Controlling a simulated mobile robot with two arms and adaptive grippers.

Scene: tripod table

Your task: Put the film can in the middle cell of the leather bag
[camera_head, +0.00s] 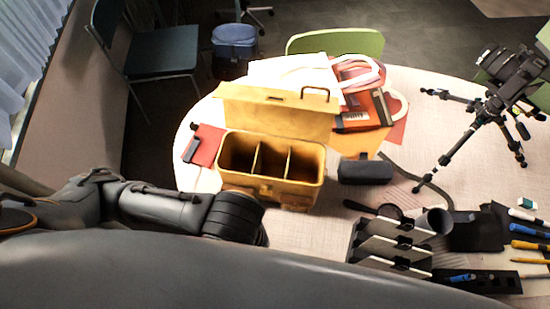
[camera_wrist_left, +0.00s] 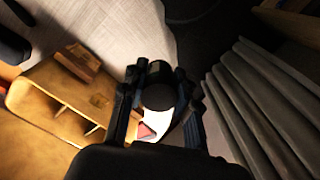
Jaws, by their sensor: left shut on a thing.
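The tan leather bag (camera_head: 270,190) stands on the table with its lid folded back and three empty cells in a row. It also shows at the left of the left wrist view (camera_wrist_left: 35,88), beside my gripper. In that view my left gripper (camera_wrist_left: 158,92) is shut on a dark round can, the film can (camera_wrist_left: 158,98), seen end-on. The can is apart from the bag. In the head view my left arm reaches in front of the bag's lower left; its fingertips and the can are hidden there. My right gripper is not in view.
A red notebook (camera_head: 207,147) lies left of the bag and a black case (camera_head: 365,170) right of it. A black stepped holder (camera_head: 390,245) is at the front. A tripod with a camera (camera_head: 512,68) stands at the right. Papers and an orange box (camera_head: 365,112) lie behind.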

